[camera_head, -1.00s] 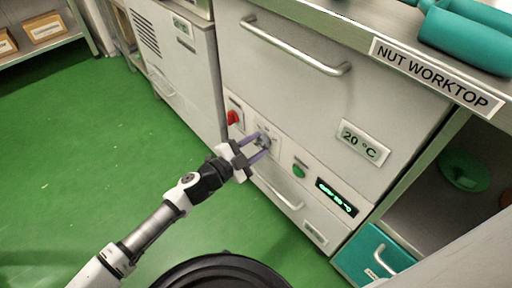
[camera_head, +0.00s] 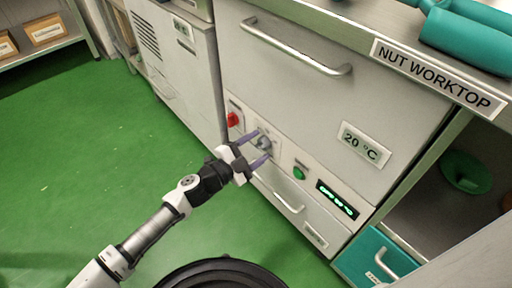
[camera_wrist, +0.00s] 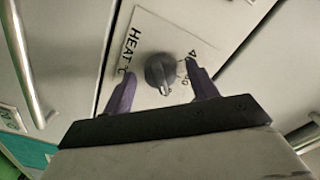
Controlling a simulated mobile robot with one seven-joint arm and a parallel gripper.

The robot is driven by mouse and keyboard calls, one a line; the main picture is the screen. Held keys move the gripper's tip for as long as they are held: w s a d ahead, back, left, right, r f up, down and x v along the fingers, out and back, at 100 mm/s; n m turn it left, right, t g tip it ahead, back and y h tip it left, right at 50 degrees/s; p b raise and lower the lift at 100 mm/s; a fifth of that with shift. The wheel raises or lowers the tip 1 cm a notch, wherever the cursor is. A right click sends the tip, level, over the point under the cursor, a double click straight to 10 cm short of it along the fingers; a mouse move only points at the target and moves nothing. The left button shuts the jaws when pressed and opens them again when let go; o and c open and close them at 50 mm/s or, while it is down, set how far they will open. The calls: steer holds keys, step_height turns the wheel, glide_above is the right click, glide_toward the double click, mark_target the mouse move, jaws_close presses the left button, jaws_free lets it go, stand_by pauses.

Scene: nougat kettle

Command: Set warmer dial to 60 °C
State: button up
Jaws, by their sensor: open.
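The warmer dial (camera_wrist: 160,72) is a dark grey knob on a white plate marked "HEAT °C" in the wrist view. Its pointer end, with a pale mark, faces the picture's bottom, slightly right, near a partly legible number. My gripper (camera_wrist: 158,72) is open, with one purple finger on each side of the dial and a visible gap to it on both sides. In the head view my gripper (camera_head: 260,148) is at the dial (camera_head: 264,142), which the fingers partly hide. A green-lit display (camera_head: 337,199) is too small to read surely.
A red knob (camera_head: 233,119) is left of the dial and a green button (camera_head: 299,173) right of it. Drawer handles (camera_head: 295,48) stick out above and below the panel. A "20 °C" label (camera_head: 364,145) is on the front. Green floor lies open at left.

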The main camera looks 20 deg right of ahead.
steer(key=p+v, duration=0.1)
steer(key=v, duration=1.2)
steer(key=shift+a+p, duration=0.3)
steer(key=shift+a, duration=0.1)
